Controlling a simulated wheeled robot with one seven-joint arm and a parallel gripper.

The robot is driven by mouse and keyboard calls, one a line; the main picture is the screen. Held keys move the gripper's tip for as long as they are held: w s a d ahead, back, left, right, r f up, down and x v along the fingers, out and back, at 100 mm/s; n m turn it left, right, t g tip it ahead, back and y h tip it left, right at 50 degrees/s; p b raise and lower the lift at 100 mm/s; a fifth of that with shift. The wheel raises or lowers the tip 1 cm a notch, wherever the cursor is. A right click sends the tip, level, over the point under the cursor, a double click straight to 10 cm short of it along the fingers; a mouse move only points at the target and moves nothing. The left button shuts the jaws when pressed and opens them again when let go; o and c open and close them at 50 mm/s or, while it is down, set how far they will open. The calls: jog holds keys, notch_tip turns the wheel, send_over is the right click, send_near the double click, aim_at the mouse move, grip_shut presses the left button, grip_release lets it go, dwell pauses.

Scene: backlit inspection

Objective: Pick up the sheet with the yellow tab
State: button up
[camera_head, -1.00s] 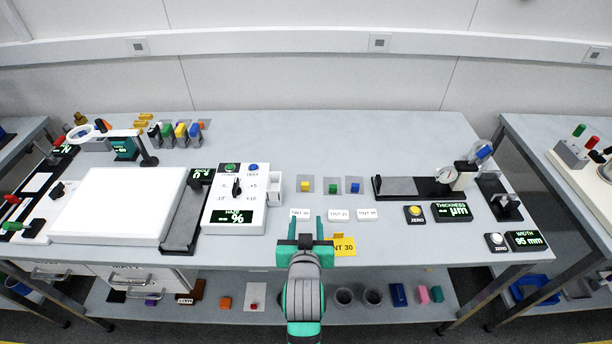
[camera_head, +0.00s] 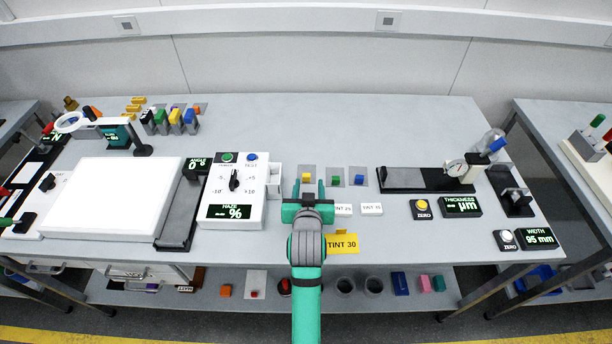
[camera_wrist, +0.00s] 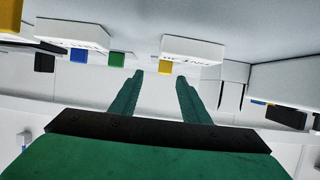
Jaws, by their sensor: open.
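The yellow tab (camera_head: 306,177) stands on a small sheet lying flat on the bench, leftmost in a row of three tabs. In the wrist view the yellow tab (camera_wrist: 165,67) shows just past and between my fingertips. My gripper (camera_head: 308,187) is open and points at it from the front; nothing is between the fingers. I cannot tell whether a finger touches the tab. The green tab (camera_head: 335,181) and blue tab (camera_head: 358,180) stand to the right of it. The gripper hides the label block in front of the yellow tab in the head view.
White label blocks (camera_head: 371,209) stand in front of the other tabs. A haze meter (camera_head: 231,190) stands close on the left, a thickness gauge (camera_head: 425,181) on the right. A yellow TINT 30 card (camera_head: 342,244) is at the front edge. The bench behind the tabs is clear.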

aim_at(306, 177)
jog(key=shift+a+x, duration=0.2)
jog(key=shift+x, duration=1.05)
jog(key=shift+a+x, duration=0.2)
jog(key=shift+x, duration=1.05)
